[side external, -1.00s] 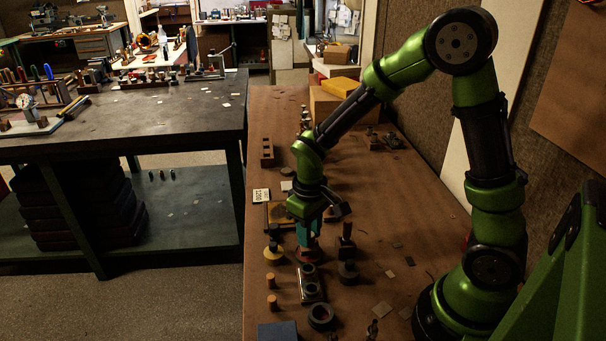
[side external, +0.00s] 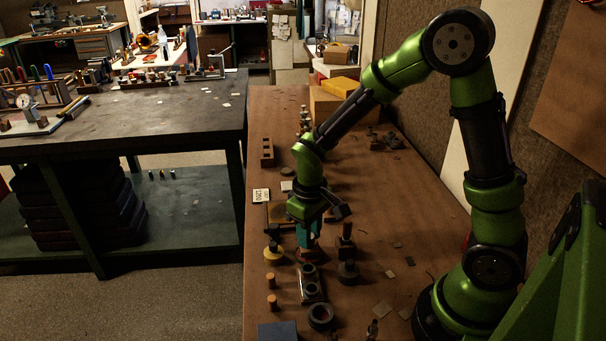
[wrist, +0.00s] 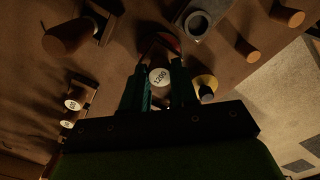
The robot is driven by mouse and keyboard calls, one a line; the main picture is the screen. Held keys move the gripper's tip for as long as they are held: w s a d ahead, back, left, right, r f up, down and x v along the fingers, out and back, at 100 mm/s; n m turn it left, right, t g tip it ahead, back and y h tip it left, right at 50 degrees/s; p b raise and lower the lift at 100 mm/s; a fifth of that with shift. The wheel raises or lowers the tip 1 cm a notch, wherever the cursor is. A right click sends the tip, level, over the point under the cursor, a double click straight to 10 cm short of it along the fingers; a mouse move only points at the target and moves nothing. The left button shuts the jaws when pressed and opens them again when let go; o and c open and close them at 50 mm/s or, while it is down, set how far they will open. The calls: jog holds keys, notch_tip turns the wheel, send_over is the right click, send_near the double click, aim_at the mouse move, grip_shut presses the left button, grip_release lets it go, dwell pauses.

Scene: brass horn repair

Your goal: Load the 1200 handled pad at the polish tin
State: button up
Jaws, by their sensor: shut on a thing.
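My gripper (wrist: 160,90) points down, its two fingers closed around the round handle of the 1200 pad (wrist: 160,77), whose white top reads 1200 in the wrist view. In the side view my gripper (side external: 309,240) has teal fingers and is low over the brown bench. A red, round-rimmed thing, apparently the polish tin (wrist: 163,40), lies just beyond the handle in the wrist view.
A yellow-based handled piece (side external: 273,252) stands close left of my gripper. A dark-based handled piece (side external: 347,270) stands to the right. A metal block with rings (side external: 310,285) and wooden pegs (side external: 271,301) are in front.

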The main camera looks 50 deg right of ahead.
jog(key=shift+f, duration=0.5)
dwell(1.1)
jog(key=shift+r, duration=3.55)
jog(key=shift+s, duration=0.1)
